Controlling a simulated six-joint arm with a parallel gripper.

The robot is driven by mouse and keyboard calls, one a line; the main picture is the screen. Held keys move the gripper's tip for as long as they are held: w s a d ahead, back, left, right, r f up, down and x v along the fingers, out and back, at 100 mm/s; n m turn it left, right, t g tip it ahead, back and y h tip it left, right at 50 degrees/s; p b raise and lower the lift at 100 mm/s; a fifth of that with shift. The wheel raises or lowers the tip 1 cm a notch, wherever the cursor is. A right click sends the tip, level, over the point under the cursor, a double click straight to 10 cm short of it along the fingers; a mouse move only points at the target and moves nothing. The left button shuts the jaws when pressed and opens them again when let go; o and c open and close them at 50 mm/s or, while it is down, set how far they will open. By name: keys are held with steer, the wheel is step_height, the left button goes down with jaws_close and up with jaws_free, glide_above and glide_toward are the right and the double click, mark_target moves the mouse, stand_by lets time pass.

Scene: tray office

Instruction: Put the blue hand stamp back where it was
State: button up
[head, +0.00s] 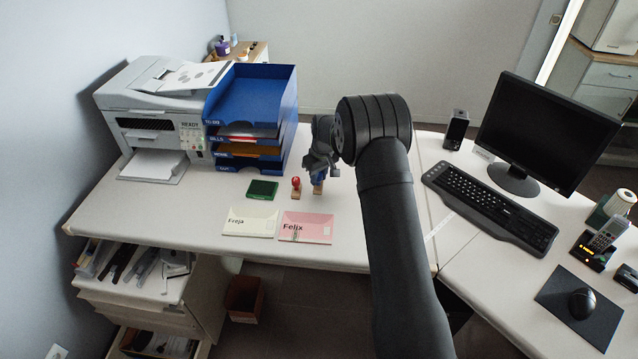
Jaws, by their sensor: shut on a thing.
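The blue hand stamp (318,186) is upright at the desk, with its wooden base low beside the red stamp. My gripper (319,172) is shut on its blue handle from above. Whether the base touches the desk or hangs just above it, I cannot tell. The red hand stamp (296,188) stands just to the left. A green ink pad (262,189) lies further left. My gripper and wrist partly hide the blue handle.
Envelopes marked Freja (250,222) and Felix (306,228) lie in front of the stamps. A blue tray stack (285,120) and a printer (150,120) stand behind to the left. A keyboard (485,205) and monitor (545,130) are at right. Bare desk lies left of the ink pad.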

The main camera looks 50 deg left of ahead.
mark_target(319, 182)
steer(key=shift+f, duration=1.55)
steer(key=shift+f, duration=0.2)
steer(key=o, duration=0.8)
steer(key=shift+r, duration=0.1)
steer(key=r, duration=0.4)
steer(key=d+r, duration=0.1)
steer(key=r, duration=0.3)
steer(key=d+r, duration=0.1)
steer(key=r, duration=0.3)
